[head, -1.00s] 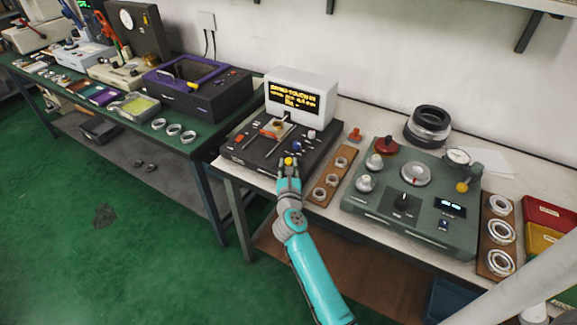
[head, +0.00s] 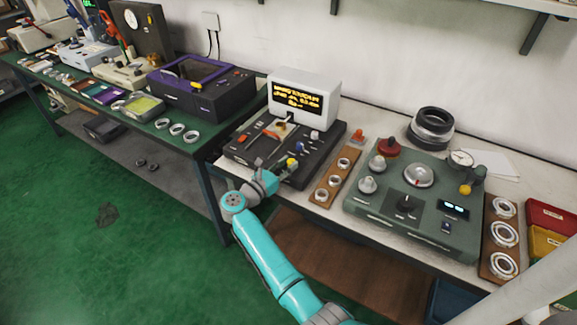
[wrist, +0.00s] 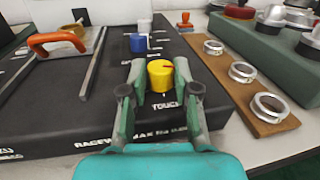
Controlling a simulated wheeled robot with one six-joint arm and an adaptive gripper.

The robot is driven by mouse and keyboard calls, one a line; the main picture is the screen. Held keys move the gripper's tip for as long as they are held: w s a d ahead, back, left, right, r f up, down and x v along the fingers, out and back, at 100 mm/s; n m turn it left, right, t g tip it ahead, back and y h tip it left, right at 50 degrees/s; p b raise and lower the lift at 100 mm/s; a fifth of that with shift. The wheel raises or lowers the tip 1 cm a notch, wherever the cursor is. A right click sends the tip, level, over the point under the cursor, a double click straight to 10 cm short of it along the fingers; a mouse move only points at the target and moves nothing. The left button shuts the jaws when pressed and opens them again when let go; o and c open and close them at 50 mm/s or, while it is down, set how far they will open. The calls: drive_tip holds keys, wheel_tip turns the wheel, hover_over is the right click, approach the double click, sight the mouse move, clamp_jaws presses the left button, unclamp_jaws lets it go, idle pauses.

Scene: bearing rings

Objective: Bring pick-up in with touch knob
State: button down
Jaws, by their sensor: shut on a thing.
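The touch knob (wrist: 160,76) is a yellow cap with a dark red pointer line, at the front right of a black instrument. The word TOUCH is printed in front of it in the wrist view. In the head view the yellow knob (head: 291,164) shows at the tips of my gripper (head: 283,170). In the wrist view my gripper (wrist: 160,82) has one finger on each side of the knob and is shut on it. The black instrument (head: 262,165) carries a white display box (head: 304,97) with yellow text, too small to read. Which part is the pick-up I cannot tell.
Behind the touch knob stand a blue knob (wrist: 138,43) and a white knob (wrist: 145,24). An orange-handled part (wrist: 58,40) lies left. A wooden board with rings (wrist: 240,75) lies right, beside a green instrument (head: 412,205). Bare table shows between them.

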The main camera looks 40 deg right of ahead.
drive_tip(key=shift+w+m+g, duration=0.25)
drive_tip(key=shift+m+g, duration=0.85)
drive_tip(key=shift+g, duration=0.6)
drive_tip(key=shift+w+m+g, duration=0.2)
drive_tip(key=shift+m+g, duration=0.9)
drive_tip(key=shift+g, duration=0.6)
drive_tip(key=shift+f+g, duration=0.1)
drive_tip(key=shift+g, duration=0.2)
drive_tip(key=c, duration=0.9)
unclamp_jaws()
drive_tip(key=shift+o, duration=0.2)
drive_tip(key=shift+a, duration=0.1)
drive_tip(key=v, duration=1.1)
drive_tip(key=shift+a+r, duration=0.25)
drive_tip(key=shift+a, duration=0.1)
drive_tip(key=shift+w, duration=0.1)
